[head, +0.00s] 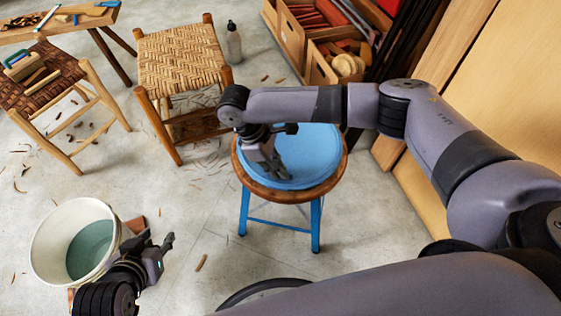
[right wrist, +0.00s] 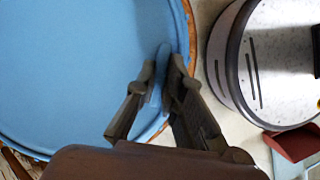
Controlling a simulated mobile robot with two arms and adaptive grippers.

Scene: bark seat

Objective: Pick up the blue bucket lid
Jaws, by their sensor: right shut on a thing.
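The blue bucket lid (head: 308,150) lies flat on a round wooden-topped stool (head: 337,184) with blue legs. It fills the left of the right wrist view (right wrist: 70,70). My right gripper (head: 280,172) reaches down over the lid, and its arm crosses above the stool. In the right wrist view, its fingertips (right wrist: 162,72) are shut on a raised blue edge of the lid near the stool's rim. The arm hides part of the lid's far side. My left gripper (head: 160,242) is open and empty, just right of the white bucket.
The white bucket (head: 42,242) holds greenish liquid at lower left. A woven-seat chair (head: 180,58) and a darker woven stool (head: 45,88) stand behind. A bottle (head: 234,45) and wooden crates (head: 318,70) are at the back. Boards lean at right. Bark scraps litter the floor.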

